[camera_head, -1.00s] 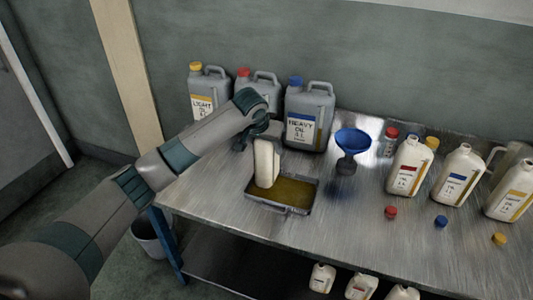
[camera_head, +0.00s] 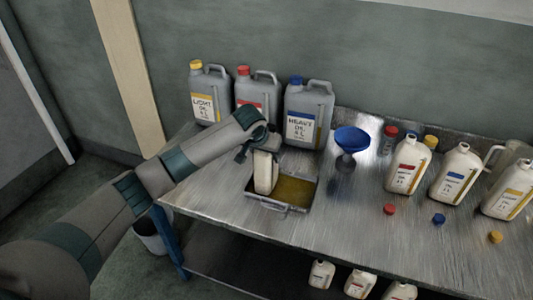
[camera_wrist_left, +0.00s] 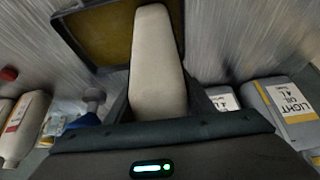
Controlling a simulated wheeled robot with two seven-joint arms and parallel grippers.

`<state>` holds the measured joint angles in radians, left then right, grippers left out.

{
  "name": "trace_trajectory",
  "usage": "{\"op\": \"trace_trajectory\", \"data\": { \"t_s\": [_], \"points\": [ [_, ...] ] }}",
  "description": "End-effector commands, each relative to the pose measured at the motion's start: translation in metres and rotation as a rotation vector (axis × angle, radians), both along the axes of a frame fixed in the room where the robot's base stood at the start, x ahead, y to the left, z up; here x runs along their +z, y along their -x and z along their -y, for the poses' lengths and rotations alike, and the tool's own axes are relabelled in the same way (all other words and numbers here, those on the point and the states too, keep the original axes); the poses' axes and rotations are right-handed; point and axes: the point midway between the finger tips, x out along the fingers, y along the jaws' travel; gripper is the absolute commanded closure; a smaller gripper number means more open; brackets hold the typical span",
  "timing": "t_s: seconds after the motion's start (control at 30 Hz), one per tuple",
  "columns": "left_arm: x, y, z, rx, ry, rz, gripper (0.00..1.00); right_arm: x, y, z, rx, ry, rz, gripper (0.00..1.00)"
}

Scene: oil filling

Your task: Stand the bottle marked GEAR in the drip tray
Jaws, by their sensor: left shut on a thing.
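My left gripper (camera_head: 265,142) is shut on a white bottle (camera_head: 265,173) near its upper end. The bottle is nearly upright over the left part of the drip tray (camera_head: 281,208), a shallow metal pan with a brown-yellow floor. Its lower end appears inside the tray's rim; I cannot tell if it touches the floor. No marking shows on the bottle, so I cannot read GEAR. In the left wrist view the pale bottle (camera_wrist_left: 157,65) runs between the fingers, with the tray (camera_wrist_left: 95,60) beyond it. My right gripper is not in view.
Grey oil cans, LIGHT (camera_head: 209,98) and HEAVY (camera_head: 307,115) among them, stand behind the tray. A blue funnel (camera_head: 351,139) is to its right. Uncapped white bottles (camera_head: 407,166) and loose caps (camera_head: 389,209) occupy the bench's right side. Bare bench lies in front of the tray.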

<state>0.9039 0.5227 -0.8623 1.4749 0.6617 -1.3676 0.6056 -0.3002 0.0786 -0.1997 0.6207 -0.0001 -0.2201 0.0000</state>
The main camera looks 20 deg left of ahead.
Motion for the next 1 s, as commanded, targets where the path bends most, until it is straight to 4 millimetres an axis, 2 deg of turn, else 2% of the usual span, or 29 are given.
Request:
{"op": "trace_trajectory", "data": {
  "t_s": [0.3,0.33,0.4,0.77,1.0],
  "points": [
    [0.002,-0.001,0.0,0.0,0.003,0.005,1.0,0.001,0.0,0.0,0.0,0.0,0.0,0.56],
    [-0.001,0.0,0.0,0.0,0.0,0.0,0.47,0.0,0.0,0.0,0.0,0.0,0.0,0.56],
    [-0.001,0.0,0.0,0.0,0.0,0.0,0.33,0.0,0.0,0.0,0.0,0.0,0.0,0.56],
    [0.0,0.0,0.0,0.0,0.0,0.001,0.33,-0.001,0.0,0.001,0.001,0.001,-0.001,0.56],
    [0.015,0.008,-0.001,0.0,0.001,0.002,0.33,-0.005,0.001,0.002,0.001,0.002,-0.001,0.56]
  ]
}}
